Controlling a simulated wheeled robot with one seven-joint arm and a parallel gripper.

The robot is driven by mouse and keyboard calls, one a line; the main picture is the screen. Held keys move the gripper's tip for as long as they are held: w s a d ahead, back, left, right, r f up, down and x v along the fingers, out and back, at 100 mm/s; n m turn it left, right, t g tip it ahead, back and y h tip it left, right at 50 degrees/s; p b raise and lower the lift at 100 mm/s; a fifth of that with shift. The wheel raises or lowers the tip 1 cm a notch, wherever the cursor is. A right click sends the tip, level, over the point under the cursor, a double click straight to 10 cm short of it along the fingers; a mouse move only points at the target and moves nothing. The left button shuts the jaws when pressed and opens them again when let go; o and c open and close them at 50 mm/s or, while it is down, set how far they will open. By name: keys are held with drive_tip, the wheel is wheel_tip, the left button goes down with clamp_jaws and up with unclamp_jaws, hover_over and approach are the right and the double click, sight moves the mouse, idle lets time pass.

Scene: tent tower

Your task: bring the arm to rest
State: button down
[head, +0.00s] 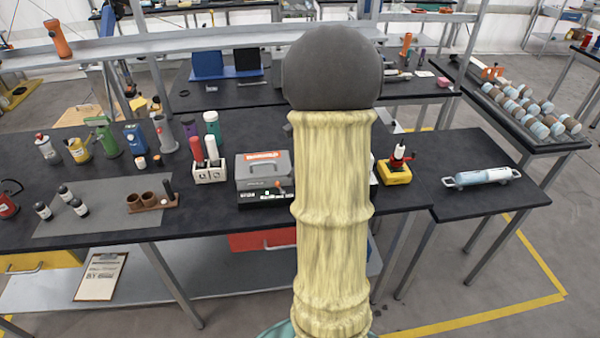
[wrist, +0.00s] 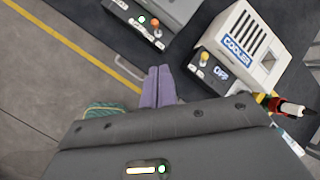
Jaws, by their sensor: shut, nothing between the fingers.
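My arm (head: 333,210), in a pale yellow sleeve with a dark rounded joint on top, stands upright in the middle of the head view. My gripper is hidden behind it there. In the wrist view my gripper (wrist: 157,86) shows as two purple fingers pressed together with nothing between them. It appears over the floor beside the dark table edge, apart from the devices. A teal-green patterned piece shows at the left of the fingers.
Floor is clear at front right.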

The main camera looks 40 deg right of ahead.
idle(0.4)
drive_tip(key=s+a+n+g, duration=0.1)
drive_tip(key=s+a+n, duration=0.2)
drive_tip(key=a+n, duration=0.6)
drive_tip(key=s+a+n+g, duration=0.1)
drive_tip(key=s+a+n, duration=0.3)
drive_tip(key=a+n, duration=0.5)
drive_tip(key=s+a+n+g+y, duration=0.1)
drive_tip(key=s+a+n, duration=0.2)
drive_tip(key=a+n, duration=0.6)
drive_tip(key=n, duration=0.4)
drive_tip(key=shift+s+r+n+g, duration=0.3)
drive_tip(key=shift+s+n, duration=0.05)
drive_tip(key=shift+n, duration=0.05)
drive_tip(key=c, duration=1.7)
unclamp_jaws()
drive_tip(key=shift+w, duration=0.1)
